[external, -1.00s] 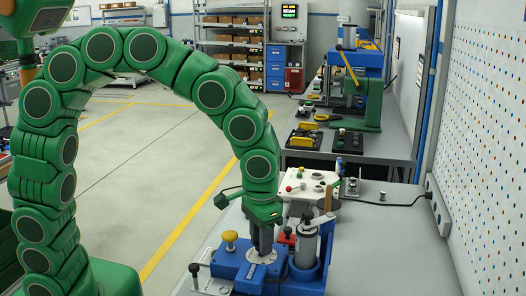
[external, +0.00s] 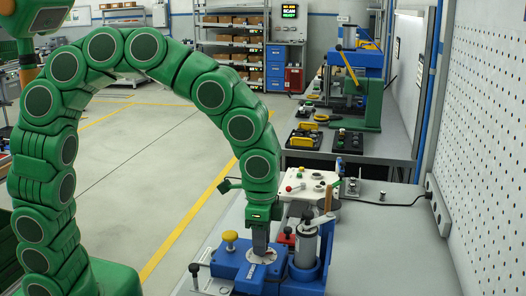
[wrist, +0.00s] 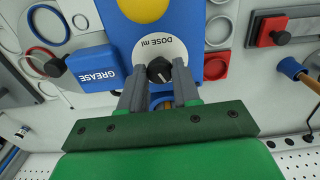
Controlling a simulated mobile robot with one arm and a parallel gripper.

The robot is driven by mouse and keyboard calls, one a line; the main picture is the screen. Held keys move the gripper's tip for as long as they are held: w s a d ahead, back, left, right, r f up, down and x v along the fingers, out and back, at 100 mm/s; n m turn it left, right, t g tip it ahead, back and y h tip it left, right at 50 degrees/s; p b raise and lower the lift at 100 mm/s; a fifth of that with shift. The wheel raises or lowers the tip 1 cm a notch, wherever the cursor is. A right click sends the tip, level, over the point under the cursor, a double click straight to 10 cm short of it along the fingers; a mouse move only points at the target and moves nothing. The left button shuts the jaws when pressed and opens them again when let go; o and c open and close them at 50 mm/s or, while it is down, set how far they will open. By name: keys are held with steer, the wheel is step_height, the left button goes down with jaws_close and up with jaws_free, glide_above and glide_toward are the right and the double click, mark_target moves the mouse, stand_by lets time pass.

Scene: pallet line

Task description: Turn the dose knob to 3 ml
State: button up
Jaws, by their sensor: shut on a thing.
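The dose knob (wrist: 160,70) is a small black knob with a pale mark. It sits on a round white dial plate (wrist: 160,47) lettered "DOSE ml", upside down in the wrist view. My gripper (wrist: 160,76) has its two grey fingers on either side of the knob, shut on it. In the external view, my gripper (external: 261,248) points straight down onto the white dial (external: 255,271) on the blue grease unit (external: 231,262). The fingers hide the knob there. I cannot read the dial numbers or which value the mark points to.
A yellow button (external: 230,236) stands left of the dial on the blue unit. A grey cylinder (external: 306,243) stands close on the right. A white box with a red-knobbed lever (external: 307,184) is behind. The grey bench at right is mostly clear.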

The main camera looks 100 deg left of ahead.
steer(key=m, duration=0.4)
steer(key=shift+m, duration=0.3)
steer(key=m, duration=0.4)
steer(key=shift+m, duration=0.3)
steer(key=o, duration=1.1)
steer(key=shift+c, duration=0.2)
steer(key=shift+r, duration=0.1)
step_height(320, 180, up, 8)
steer(key=shift+f, duration=0.15)
